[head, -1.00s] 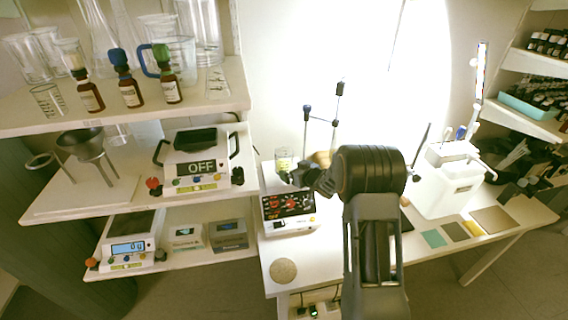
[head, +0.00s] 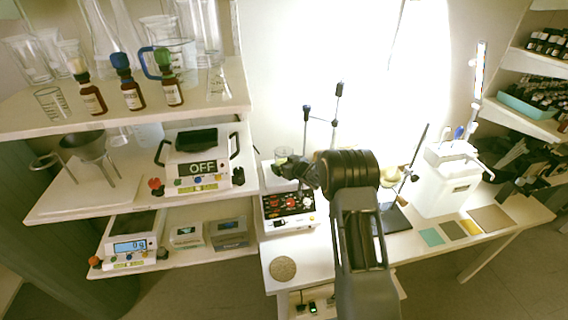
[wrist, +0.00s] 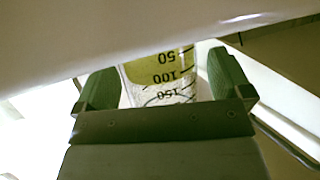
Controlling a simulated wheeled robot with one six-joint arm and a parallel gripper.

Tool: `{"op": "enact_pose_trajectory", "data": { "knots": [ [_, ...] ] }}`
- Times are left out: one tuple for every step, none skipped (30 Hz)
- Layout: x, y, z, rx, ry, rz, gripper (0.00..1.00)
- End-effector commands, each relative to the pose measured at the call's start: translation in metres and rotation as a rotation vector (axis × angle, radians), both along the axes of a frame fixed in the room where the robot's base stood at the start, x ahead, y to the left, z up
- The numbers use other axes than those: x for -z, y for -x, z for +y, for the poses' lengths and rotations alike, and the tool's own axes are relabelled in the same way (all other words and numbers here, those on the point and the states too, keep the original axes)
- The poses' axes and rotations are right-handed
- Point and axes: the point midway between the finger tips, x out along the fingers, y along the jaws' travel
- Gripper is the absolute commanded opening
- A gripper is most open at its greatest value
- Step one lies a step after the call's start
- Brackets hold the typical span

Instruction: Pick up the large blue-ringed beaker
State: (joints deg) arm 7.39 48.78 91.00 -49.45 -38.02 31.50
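A large clear beaker (head: 184,66) with a blue loop (head: 152,61) at its left side stands on the top shelf, behind the dropper bottles. My gripper (head: 291,168) is far from it, at the lower right, by a smaller beaker (head: 283,155) above the hotplate. In the wrist view this smaller beaker (wrist: 160,78) shows inverted black marks and yellowish content between my two green fingers (wrist: 163,82). The fingers flank the glass closely, but I cannot tell whether they grip it. A white surface hides its base end. No blue ring shows on it.
Dropper bottles (head: 130,92) stand before the blue-looped beaker. The hotplate (head: 289,207) with a dark panel is below my gripper. A stand rod (head: 335,115) rises behind. A round flask (head: 391,177) is right of my arm. The front desk around the cork disc (head: 283,269) is mostly clear.

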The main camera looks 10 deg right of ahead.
Motion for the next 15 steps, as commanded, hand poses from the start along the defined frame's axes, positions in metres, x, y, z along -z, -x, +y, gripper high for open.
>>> {"op": "enact_pose_trajectory", "data": {
  "knots": [
    [0.0, 0.0001, 0.0, 0.0, 0.0, 0.0, 0.91],
    [-0.0001, 0.0001, 0.0, 0.0, 0.0, 0.0, 0.88],
    [0.0, 0.0001, 0.0, 0.0, 0.0, 0.0, 0.85],
    [-0.0002, 0.0001, -0.0001, 0.0, 0.0, 0.0, 0.82],
    [-0.0002, 0.0001, -0.0001, 0.0, 0.0, 0.0, 0.79],
    [-0.0002, 0.0001, -0.0001, 0.0, 0.0, 0.0, 0.75],
    [-0.0002, 0.0001, -0.0001, 0.0, 0.0, 0.0, 0.72],
    [-0.0002, 0.0001, -0.0001, 0.0, 0.0, 0.0, 0.69],
    [-0.0002, 0.0002, -0.0001, 0.0, 0.0, 0.0, 0.65],
    [-0.0002, 0.0002, -0.0001, 0.0, 0.0, 0.0, 0.63],
    [-0.0002, 0.0002, -0.0001, 0.0, 0.0, 0.0, 0.6],
    [-0.0002, 0.0002, -0.0001, 0.0, 0.0, 0.0, 0.56],
    [-0.0002, 0.0002, -0.0001, 0.0, 0.0, 0.0, 0.53],
    [-0.0002, 0.0002, -0.0001, 0.0, 0.0, 0.0, 0.5],
    [-0.0002, 0.0002, -0.0001, 0.0, 0.0, 0.0, 0.46]
  ]
}}
